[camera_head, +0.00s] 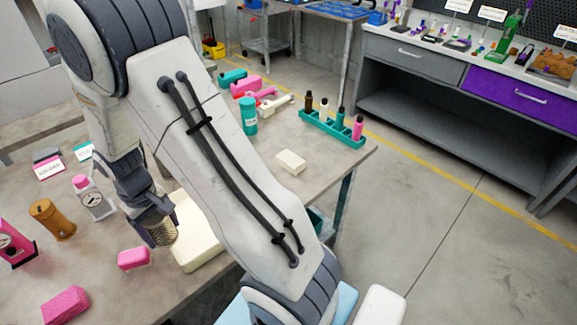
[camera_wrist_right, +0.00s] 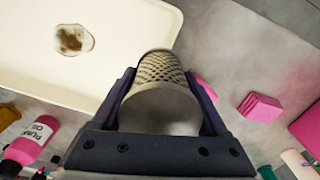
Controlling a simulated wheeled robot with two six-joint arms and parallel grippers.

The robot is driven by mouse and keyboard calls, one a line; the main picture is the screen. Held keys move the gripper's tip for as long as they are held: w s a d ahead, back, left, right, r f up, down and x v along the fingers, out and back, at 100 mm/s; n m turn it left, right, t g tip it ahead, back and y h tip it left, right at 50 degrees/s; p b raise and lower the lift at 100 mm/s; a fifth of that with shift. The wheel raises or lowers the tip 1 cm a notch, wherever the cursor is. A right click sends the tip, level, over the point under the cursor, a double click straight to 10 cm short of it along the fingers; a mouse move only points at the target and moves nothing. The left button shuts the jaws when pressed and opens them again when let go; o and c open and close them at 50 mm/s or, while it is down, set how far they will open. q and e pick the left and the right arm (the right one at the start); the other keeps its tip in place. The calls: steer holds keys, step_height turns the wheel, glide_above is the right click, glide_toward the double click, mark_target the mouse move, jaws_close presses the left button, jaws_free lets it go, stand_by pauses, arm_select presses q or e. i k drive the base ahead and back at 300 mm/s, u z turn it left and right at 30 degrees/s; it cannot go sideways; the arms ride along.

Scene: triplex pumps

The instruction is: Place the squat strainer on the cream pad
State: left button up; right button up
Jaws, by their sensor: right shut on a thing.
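The squat strainer, a short cylinder with metallic mesh sides and a smooth pale end (camera_wrist_right: 160,100), sits between the fingers of my right gripper (camera_wrist_right: 163,95). In the head view, the strainer (camera_head: 163,232) hangs below the right gripper (camera_head: 150,212), which is shut on it. The cream pad (camera_head: 200,247) is a pale slab with rounded corners just right of the strainer, partly hidden behind my right arm. In the wrist view, the pad (camera_wrist_right: 130,22) has a raised rim and a brown stain. The strainer overlaps the pad's edge there; its height above is unclear. My left gripper is out of view.
A brown cylinder (camera_head: 52,220), a grey-and-pink gauge unit (camera_head: 93,198) and pink blocks (camera_head: 134,259) stand around the gripper on the left. A cream block (camera_head: 290,162) and a teal bottle rack (camera_head: 333,127) lie beyond my arm. Bare tabletop shows between them.

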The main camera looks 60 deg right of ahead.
mark_target(290, 160)
steer(key=k, duration=0.9)
steer(key=z, duration=1.65)
steer(key=i, duration=1.2)
steer(key=u, duration=1.7)
